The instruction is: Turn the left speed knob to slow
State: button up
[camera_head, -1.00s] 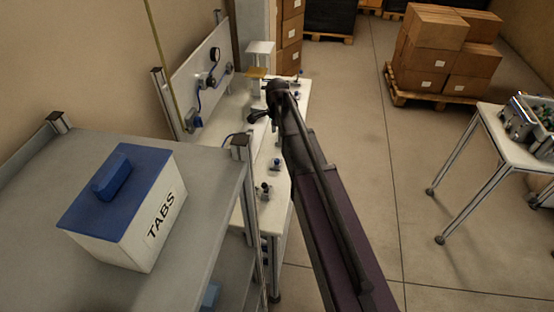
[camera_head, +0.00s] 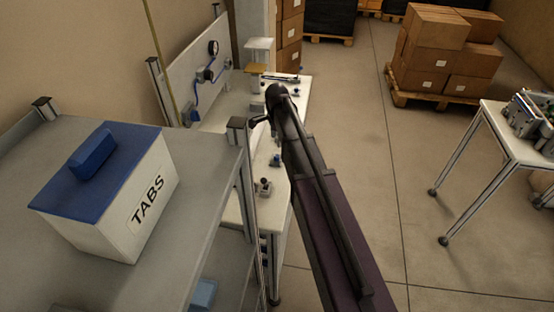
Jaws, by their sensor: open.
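The white bench (camera_head: 240,210) runs away from me beyond the grey shelf. Small dark and blue fittings stand on its top, one near the front (camera_head: 264,187) and one farther back (camera_head: 275,160). They are too small to tell whether either is the left speed knob, and no speed marking can be read. My gripper (camera_head: 257,120) is a small dark shape at the end of my arm, over the bench and apart from the near fittings as far as I can see. It is open, with nothing visible in it. My arm hides part of the bench's right side.
A white TABS box (camera_head: 150,215) with a blue lid sits on the grey shelf (camera_head: 205,165) at left. A white panel with a gauge (camera_head: 213,47) stands behind the bench. A second table (camera_head: 492,130) and palleted cartons (camera_head: 440,55) stand right. The floor between is clear.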

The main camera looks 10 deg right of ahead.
aim_at(277, 156)
jog(key=shift+f+b, duration=4.1)
jog(key=shift+f, duration=0.25)
grip_shut()
